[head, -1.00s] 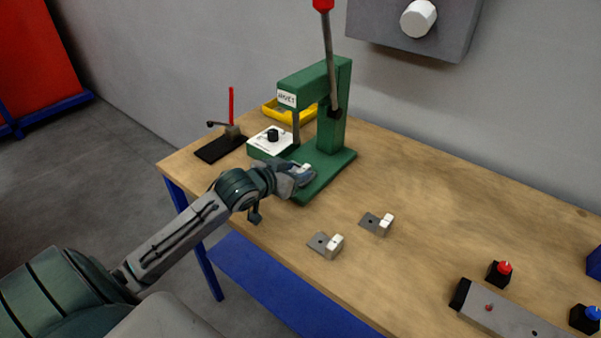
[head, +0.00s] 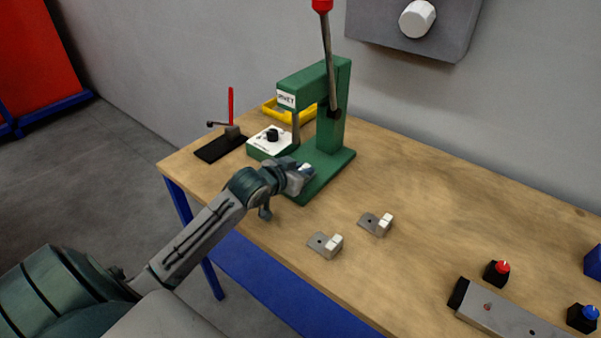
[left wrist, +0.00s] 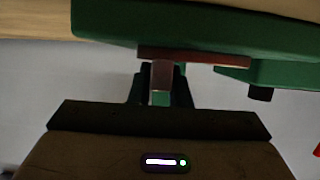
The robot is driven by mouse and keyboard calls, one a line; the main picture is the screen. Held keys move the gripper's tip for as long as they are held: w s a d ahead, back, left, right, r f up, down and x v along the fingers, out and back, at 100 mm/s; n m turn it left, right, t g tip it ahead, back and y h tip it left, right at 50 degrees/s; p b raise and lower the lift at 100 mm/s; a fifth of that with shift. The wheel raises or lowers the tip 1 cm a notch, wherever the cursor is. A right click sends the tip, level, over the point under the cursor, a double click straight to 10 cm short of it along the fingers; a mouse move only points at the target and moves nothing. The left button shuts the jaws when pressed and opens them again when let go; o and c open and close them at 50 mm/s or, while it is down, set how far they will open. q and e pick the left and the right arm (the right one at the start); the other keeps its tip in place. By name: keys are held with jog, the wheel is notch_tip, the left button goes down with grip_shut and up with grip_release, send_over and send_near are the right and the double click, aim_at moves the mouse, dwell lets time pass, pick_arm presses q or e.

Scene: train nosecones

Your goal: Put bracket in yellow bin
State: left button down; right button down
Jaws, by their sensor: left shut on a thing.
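My left gripper (head: 303,174) is at the front of the green press's base. It is shut on a bracket; a small pale part of this bracket (head: 306,167) shows at the fingertips. In the left wrist view the gripper (left wrist: 160,97) grips the bracket's block, and its thin plate (left wrist: 200,57) spans across beyond the fingers, close to the green base. I cannot tell whether the plate touches the base. The yellow bin (head: 272,114) stands behind the press, partly hidden by it. Two more grey brackets with white blocks, a left one (head: 320,242) and a right one (head: 369,221), lie on the table.
The green press (head: 331,130) with its tall lever stands between my gripper and the bin. The middle right table (head: 450,195) is clear.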

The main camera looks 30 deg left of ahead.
pick_arm(q)
jog(key=shift+r, duration=0.1)
pick_arm(e)
jog(key=shift+s, duration=0.1)
